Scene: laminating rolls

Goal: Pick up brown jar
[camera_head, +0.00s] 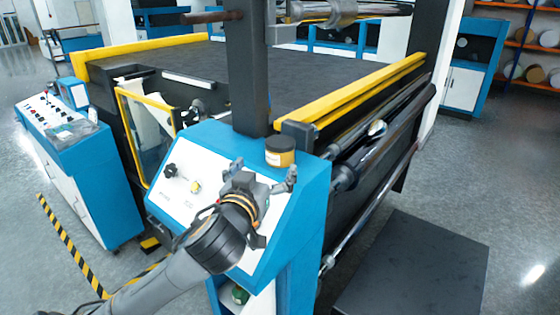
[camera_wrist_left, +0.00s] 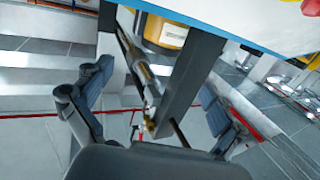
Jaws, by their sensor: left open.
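The brown jar (camera_head: 280,152), with a dark lid and a yellow-orange label, stands upright on the top of the blue and white control console (camera_head: 312,190), near its back edge beside a dark post. My left gripper (camera_head: 266,170) is just in front of the jar, its two fingers spread and empty. The fingers appear apart from the jar. My right gripper is not in view.
The dark post (camera_head: 248,80) rises directly behind the console. A yellow rail (camera_head: 360,90) and metal rollers (camera_head: 375,130) lie to the right. Knobs (camera_head: 170,171) stand out on the console's sloped face. A green object (camera_head: 240,294) sits in the console's lower opening.

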